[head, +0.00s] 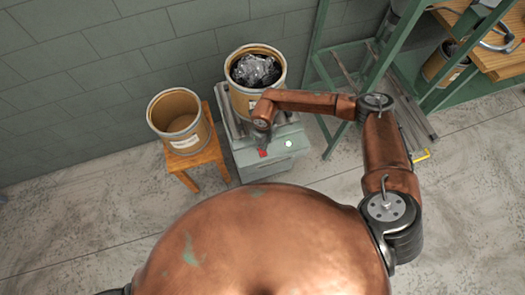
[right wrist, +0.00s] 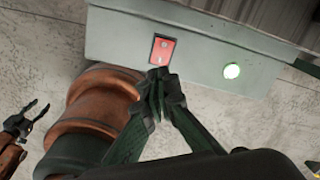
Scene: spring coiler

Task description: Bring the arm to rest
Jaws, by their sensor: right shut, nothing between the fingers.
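My right arm reaches over a grey machine box (head: 270,165), and its end hangs just in front of the box's red switch (head: 263,153). My right gripper (right wrist: 157,84) is shut and empty in the right wrist view, its tips close below the red switch (right wrist: 162,50). I cannot tell whether they touch it. My left gripper (right wrist: 32,117) shows at the left edge of the right wrist view, fingers apart and empty.
A drum with crumpled dark material (head: 256,70) stands on the machine. An empty drum (head: 178,118) sits on a wooden stool (head: 190,163) to its left. A green metal frame (head: 322,85) and a wooden bench (head: 490,62) stand right. The floor at far left is clear.

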